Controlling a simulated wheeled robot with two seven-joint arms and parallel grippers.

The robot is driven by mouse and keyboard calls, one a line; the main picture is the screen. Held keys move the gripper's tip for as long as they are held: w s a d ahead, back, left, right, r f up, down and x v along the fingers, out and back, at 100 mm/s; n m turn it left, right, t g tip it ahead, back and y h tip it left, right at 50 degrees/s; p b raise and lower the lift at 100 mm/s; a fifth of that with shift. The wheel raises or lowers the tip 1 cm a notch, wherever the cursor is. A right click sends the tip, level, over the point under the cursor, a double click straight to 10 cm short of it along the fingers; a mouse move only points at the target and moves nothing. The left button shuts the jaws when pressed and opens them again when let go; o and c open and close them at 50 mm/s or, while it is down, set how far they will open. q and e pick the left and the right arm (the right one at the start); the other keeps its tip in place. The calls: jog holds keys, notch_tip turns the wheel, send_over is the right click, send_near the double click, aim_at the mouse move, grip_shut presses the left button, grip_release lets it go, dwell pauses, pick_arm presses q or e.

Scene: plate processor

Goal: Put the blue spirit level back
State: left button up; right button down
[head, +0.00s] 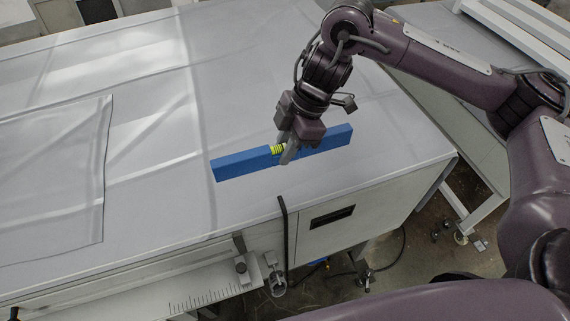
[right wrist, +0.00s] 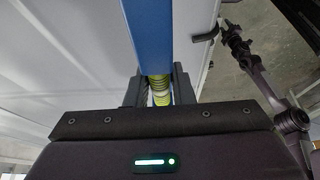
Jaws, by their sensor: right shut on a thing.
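The blue spirit level (head: 240,165) is a long blue bar with a yellow-green vial near its middle. It is over the light grey covered table top (head: 150,130), near the front edge. I cannot tell whether it touches the surface. My right gripper (head: 287,150) is shut on the level at the vial, coming from above. In the right wrist view the level (right wrist: 148,35) runs up the picture, with the vial between the dark fingers of the right gripper (right wrist: 158,90). My left gripper is not in view.
A flat grey sheet (head: 55,175) lies at the left of the table. A black hooked bar (head: 284,230) stands at the front edge, close to the level. A ruler-marked ledge (head: 205,290) is below the edge. The table's middle and back are clear.

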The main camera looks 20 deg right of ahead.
aim_at(284, 176)
notch_tip(284, 176, down, 3)
jog(key=shift+a+r, duration=0.15)
jog(key=shift+r, duration=0.05)
notch_tip(284, 176, down, 3)
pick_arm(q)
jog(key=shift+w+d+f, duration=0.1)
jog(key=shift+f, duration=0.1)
pick_arm(e)
jog(key=shift+f, duration=0.2)
jog(key=shift+f, duration=0.1)
jog(key=c, duration=1.3)
grip_release()
jog(key=shift+f, duration=0.1)
jog(key=shift+o, duration=0.2)
jog(key=shift+r, duration=0.3)
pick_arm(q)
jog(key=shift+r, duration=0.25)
pick_arm(e)
jog(key=v, duration=1.2)
jog(key=shift+f, duration=0.1)
